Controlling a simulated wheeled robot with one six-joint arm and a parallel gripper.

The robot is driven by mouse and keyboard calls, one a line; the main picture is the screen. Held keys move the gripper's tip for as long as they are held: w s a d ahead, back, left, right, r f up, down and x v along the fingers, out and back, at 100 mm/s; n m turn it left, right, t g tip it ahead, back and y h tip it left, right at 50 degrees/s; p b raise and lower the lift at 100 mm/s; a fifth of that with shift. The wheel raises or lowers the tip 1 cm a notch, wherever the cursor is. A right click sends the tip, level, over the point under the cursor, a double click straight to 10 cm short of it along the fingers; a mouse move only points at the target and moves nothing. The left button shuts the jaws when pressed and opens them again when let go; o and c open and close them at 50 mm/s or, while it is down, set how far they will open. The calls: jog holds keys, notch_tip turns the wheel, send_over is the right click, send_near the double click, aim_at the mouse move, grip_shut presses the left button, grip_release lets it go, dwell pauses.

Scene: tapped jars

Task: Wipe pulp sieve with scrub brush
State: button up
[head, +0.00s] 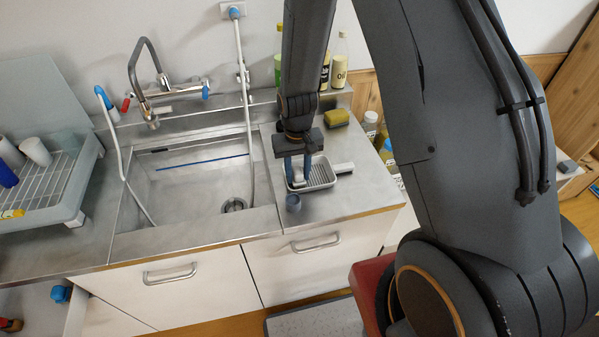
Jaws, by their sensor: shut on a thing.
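My gripper (298,179) points down over the right-hand counter. Its two blue-grey fingers are close together at the left part of a pale, shallow, ribbed tray-like thing (322,178). A small dark piece shows between the fingertips; it may be the scrub brush, but its shape is mostly hidden. A white block or handle (344,168) lies at the tray's right rim. I cannot tell for sure which of these is the pulp sieve.
A steel sink (190,190) with a tap (150,85) and white hoses lies to the left. A yellow-green sponge (336,117) and several bottles stand behind the tray. A dish rack (45,185) is far left, above an open drawer. The counter's front edge is near.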

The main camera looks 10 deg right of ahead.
jog(key=shift+r, duration=3.55)
